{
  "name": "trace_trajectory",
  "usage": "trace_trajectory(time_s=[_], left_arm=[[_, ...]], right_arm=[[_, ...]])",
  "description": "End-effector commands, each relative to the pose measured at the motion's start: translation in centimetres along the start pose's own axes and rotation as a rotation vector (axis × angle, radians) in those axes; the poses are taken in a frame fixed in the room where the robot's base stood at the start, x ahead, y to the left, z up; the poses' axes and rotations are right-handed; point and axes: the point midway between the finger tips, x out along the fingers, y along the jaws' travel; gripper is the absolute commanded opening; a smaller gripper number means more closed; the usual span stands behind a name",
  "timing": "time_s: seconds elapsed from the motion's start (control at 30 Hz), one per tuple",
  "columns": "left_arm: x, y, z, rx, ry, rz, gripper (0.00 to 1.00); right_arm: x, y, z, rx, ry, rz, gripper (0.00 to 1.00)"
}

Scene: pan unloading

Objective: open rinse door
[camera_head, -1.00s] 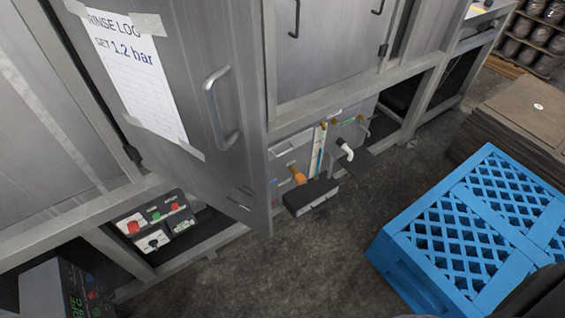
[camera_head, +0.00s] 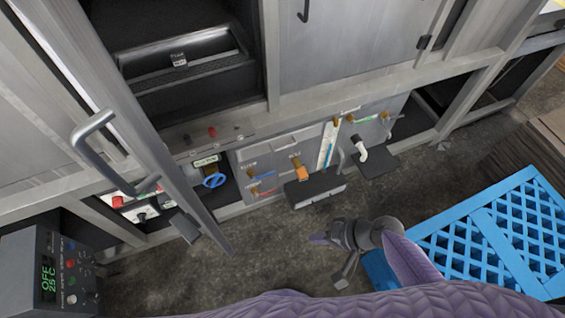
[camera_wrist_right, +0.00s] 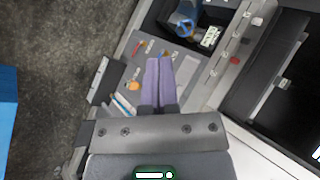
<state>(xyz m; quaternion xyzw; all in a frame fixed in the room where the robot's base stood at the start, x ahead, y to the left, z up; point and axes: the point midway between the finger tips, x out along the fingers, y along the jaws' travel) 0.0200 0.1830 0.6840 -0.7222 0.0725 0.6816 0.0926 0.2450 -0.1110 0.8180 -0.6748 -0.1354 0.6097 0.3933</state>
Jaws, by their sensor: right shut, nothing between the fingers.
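The rinse door (camera_head: 150,130) stands wide open in the head view, seen nearly edge-on, with its bar handle (camera_head: 90,150) on the left side. The opening behind it shows a dark compartment (camera_head: 180,60) with a small label inside. My right gripper (camera_head: 318,238) is low in front of the machine, right of the door and apart from it. Its purple fingers (camera_wrist_right: 158,82) are together and empty in the right wrist view. My left gripper is not in view.
A panel with a blue valve wheel (camera_head: 214,181), an orange valve (camera_head: 299,172) and a black box (camera_head: 314,187) sits below the compartment. A blue crate (camera_head: 480,225) stands on the right. A control box (camera_head: 60,270) is at lower left. Bare floor lies between.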

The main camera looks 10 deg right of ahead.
Motion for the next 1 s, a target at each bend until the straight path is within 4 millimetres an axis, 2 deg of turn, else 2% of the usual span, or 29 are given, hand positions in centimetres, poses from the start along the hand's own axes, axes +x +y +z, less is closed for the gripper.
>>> trace_trajectory(time_s=[0.03, 0.1, 0.2, 0.3, 0.4, 0.47, 0.57, 0.93, 1.0], left_arm=[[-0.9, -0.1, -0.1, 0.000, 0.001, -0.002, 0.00], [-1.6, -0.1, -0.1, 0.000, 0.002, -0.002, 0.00], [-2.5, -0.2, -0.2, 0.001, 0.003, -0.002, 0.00], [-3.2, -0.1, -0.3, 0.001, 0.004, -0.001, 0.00], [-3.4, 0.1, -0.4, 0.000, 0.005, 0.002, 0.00], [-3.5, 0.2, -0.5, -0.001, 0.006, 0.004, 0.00], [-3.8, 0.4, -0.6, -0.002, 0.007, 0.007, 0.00], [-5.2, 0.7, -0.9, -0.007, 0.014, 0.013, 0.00], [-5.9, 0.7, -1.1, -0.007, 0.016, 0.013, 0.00]], right_arm=[[-1.6, -3.5, -0.9, -0.009, -0.017, -0.099, 0.00], [-3.8, -8.3, -1.7, -0.025, -0.063, -0.258, 0.00], [-7.7, -14.9, -1.9, -0.076, -0.147, -0.485, 0.00], [-11.8, -19.9, -1.3, -0.143, -0.237, -0.674, 0.00], [-13.8, -22.2, -0.7, -0.183, -0.290, -0.772, 0.00], [-13.9, -22.7, -0.4, -0.187, -0.299, -0.789, 0.00], [-12.9, -23.7, 0.0, -0.186, -0.300, -0.790, 0.00], [-7.5, -29.0, 2.6, -0.183, -0.297, -0.788, 0.00], [-7.1, -29.5, 3.8, -0.181, -0.298, -0.785, 0.00]])
